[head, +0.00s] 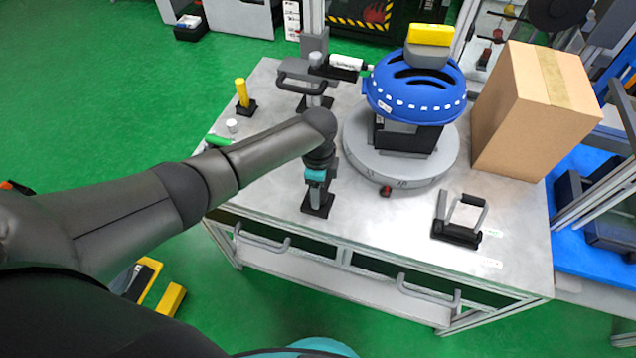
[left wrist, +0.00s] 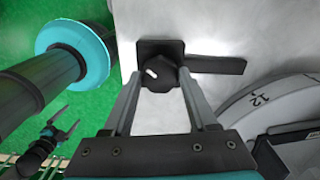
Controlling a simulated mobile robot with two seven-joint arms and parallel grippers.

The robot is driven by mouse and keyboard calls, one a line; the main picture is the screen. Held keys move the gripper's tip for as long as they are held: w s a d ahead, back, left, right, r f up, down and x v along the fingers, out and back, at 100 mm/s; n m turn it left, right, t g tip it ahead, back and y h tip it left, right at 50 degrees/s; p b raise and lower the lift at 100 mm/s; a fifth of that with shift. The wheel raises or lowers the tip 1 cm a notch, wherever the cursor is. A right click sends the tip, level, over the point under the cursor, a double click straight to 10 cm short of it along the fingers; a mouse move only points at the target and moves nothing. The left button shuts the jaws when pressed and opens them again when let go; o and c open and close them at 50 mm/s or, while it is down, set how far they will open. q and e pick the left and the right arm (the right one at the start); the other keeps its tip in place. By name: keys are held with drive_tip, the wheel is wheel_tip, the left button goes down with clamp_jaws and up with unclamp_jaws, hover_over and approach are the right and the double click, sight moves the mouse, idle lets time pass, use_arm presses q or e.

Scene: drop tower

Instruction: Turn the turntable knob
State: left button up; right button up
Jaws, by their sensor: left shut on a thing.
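The knob (left wrist: 158,75) is dark with a short white mark on its top, on a black base plate. It lies between the two fingers of my left gripper (left wrist: 159,80) in the left wrist view. In the head view my left gripper (head: 317,192) points down at the table, left of the turntable, shut on the knob. There the knob is mostly hidden by the gripper. The turntable (head: 357,165) is a grey round disc with numbers on its rim. It also shows in the left wrist view (left wrist: 238,108). My right gripper (left wrist: 66,122) appears far below at left in the left wrist view, fingers apart and empty.
On the turntable stands a black device under a blue helmet-like shell (head: 415,98) with a yellow top. A cardboard box (head: 530,110) stands right of it. A black bracket with handle (head: 457,232) sits near the front. A yellow peg (head: 242,93) stands at the left.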

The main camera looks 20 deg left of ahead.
use_arm(q)
drive_tip(key=n+p, duration=0.1)
drive_tip(key=n, duration=0.1)
drive_tip(key=shift+r+n+p, duration=0.15)
drive_tip(key=shift+n+p, duration=0.15)
drive_tip(key=shift+p, duration=0.1)
drive_tip(key=n+p, duration=0.1)
drive_tip(key=n, duration=0.1)
drive_tip(key=shift+n, duration=0.4)
drive_tip(key=n+p, duration=0.2)
drive_tip(key=n, duration=0.3)
drive_tip(key=o, duration=1.4)
drive_tip(key=shift+c, duration=0.2)
drive_tip(key=shift+p, duration=0.35)
